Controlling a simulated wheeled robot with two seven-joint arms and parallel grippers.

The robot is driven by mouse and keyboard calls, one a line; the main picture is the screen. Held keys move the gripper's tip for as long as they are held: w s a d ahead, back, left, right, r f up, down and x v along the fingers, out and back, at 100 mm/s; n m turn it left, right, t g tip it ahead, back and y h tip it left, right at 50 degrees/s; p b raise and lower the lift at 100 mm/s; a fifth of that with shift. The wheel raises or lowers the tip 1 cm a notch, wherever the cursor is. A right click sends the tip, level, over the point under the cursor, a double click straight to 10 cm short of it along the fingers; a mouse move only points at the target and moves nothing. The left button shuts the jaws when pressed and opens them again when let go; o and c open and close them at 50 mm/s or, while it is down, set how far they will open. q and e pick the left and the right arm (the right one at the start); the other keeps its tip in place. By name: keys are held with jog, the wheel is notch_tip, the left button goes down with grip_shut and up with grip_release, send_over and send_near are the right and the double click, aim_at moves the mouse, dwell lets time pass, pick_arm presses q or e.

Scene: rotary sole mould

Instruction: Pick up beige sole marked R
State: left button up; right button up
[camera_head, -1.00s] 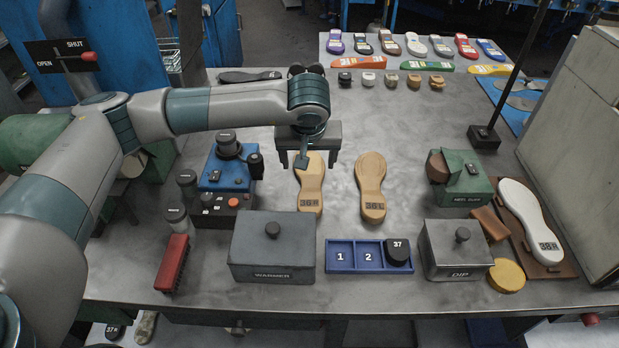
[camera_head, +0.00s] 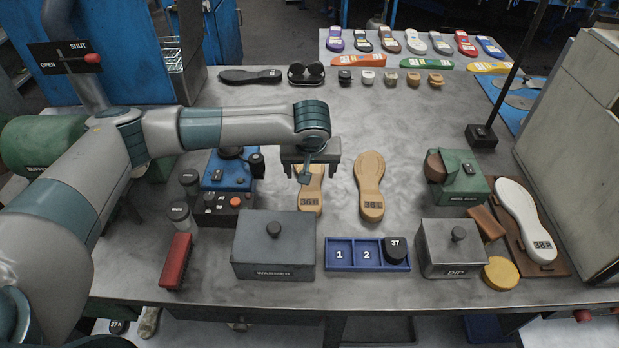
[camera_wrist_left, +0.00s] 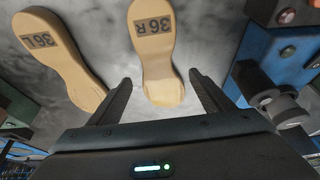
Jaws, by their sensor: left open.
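The beige sole marked 36 R (camera_head: 311,198) lies flat on the grey bench in the head view, partly hidden under my left gripper (camera_head: 307,174). In the left wrist view the same sole (camera_wrist_left: 156,62) shows its label, with its near end between the fingers. My left gripper (camera_wrist_left: 160,102) is open, one finger on each side of that end, and holds nothing. The beige sole marked 36 L (camera_head: 370,184) lies to its right in the head view; it also shows in the left wrist view (camera_wrist_left: 58,62), at upper left. My right gripper is not in view.
The blue device (camera_head: 228,172) stands left of the sole. The grey warmer box (camera_head: 273,250) and blue numbered tray (camera_head: 340,266) stand in front. A black sole (camera_head: 250,76) lies behind. The bench right of the 36 L sole is clear up to the green block (camera_head: 462,186).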

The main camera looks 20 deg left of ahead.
pick_arm(q)
jog(key=shift+d+p+x, duration=0.2)
jog(key=shift+p+x, duration=0.35)
jog(key=shift+x, duration=1.15)
jog(key=shift+s, duration=0.1)
jog(key=c, duration=1.2)
